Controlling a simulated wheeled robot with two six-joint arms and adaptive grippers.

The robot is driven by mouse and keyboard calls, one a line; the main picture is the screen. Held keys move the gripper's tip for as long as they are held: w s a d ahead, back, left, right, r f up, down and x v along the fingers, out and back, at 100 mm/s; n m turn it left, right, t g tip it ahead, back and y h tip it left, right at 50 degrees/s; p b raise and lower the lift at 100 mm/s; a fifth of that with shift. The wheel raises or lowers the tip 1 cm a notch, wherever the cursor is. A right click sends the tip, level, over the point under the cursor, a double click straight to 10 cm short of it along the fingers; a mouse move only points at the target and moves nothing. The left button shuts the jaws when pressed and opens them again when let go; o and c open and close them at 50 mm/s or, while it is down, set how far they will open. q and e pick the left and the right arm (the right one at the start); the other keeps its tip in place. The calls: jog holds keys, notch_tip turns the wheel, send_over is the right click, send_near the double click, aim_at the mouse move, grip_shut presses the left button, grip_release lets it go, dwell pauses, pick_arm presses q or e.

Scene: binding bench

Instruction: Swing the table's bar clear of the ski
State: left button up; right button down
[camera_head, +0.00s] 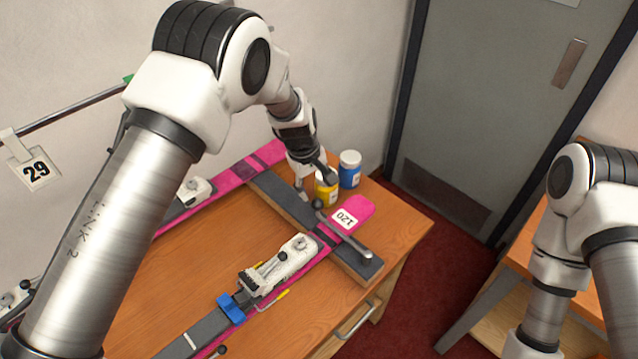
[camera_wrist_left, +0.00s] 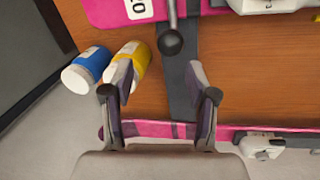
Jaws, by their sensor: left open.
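The near ski (camera_head: 363,206) is pink with a white label reading 120 on its tip and lies along the table. The metal bar (camera_head: 346,235) lies across the ski just behind the labelled tip. Its dark ball knob end points toward my left gripper (camera_head: 313,192); the knob also shows in the left wrist view (camera_wrist_left: 170,42). My left gripper is open and empty, with its fingers (camera_wrist_left: 158,103) short of the knob and apart from it. A yellow jar (camera_head: 327,188) stands close beside the gripper and is partly hidden by it. My right gripper is not in view.
A blue jar (camera_head: 349,170) stands by the yellow one. A white binding (camera_head: 288,262) sits on the near ski. A second pink ski (camera_head: 234,177) lies at the back by the wall. The dark-topped cross support (camera_head: 286,203) runs beneath both skis. Bare wooden tabletop (camera_head: 200,270) lies between them.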

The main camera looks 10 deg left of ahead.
aim_at(317, 202)
pick_arm(q)
jog(key=s+f, duration=0.1)
jog(key=s+d+f+p, duration=0.1)
jog(key=f, duration=0.1)
jog(key=shift+s+p, duration=0.3)
jog(key=shift+s, duration=0.1)
jog(key=w+f, duration=0.2)
jog(key=f, duration=0.1)
jog(key=shift+w+f, duration=0.1)
jog(key=shift+f, duration=0.15)
jog(key=shift+s+r, duration=0.35)
jog(key=shift+s, duration=0.05)
jog(key=c, duration=0.6)
grip_shut()
jog(key=shift+d, duration=0.1)
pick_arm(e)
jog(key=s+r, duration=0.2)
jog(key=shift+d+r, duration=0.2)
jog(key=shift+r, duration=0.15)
